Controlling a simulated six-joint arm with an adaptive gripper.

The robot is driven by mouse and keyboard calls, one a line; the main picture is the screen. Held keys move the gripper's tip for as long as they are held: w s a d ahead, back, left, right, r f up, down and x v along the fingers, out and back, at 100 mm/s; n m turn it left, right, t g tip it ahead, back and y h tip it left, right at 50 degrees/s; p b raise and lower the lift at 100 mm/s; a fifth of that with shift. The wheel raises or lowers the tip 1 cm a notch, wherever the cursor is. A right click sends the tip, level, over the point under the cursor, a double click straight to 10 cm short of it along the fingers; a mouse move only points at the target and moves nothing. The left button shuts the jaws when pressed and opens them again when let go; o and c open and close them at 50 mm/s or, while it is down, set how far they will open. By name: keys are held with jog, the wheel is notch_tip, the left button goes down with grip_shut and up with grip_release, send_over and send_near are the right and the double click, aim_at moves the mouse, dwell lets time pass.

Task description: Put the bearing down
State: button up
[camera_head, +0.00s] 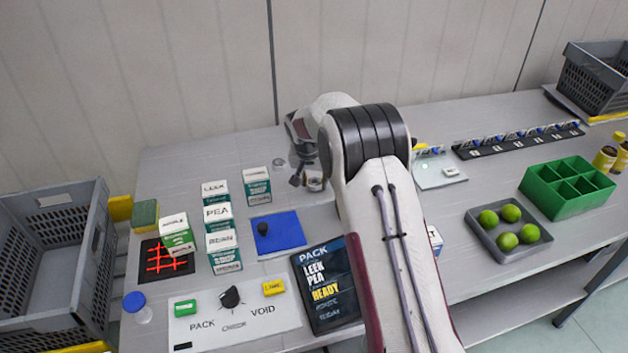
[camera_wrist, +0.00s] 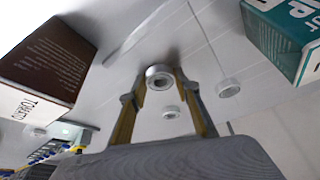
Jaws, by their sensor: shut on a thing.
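A small metal bearing (camera_wrist: 160,77), ring-shaped with a dark centre, sits between the two fingertips of my gripper (camera_wrist: 160,84) in the wrist view. The fingers are shut on it. Two more pale rings, one at the right (camera_wrist: 228,87) and one nearer the wrist (camera_wrist: 171,112), show apart from the fingers. In the head view my gripper (camera_head: 302,180) is low over the back middle of the table, partly hidden by my arm. A ring (camera_head: 315,183) shows beside the fingertips there; I cannot tell whether it is the held one.
A teal and white carton (camera_head: 257,187) stands just left of my gripper. A blue mat (camera_head: 279,232) with a dark knob-like object lies in front. A brown TOMATO box (camera_wrist: 45,65) shows close by in the wrist view. Bare grey table (camera_head: 200,155) lies behind the cartons.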

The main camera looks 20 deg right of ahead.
jog(key=shift+f, duration=0.15)
jog(key=o, duration=1.1)
jog(key=shift+o, duration=0.2)
jog(key=v, duration=1.2)
jog(key=shift+r, duration=0.2)
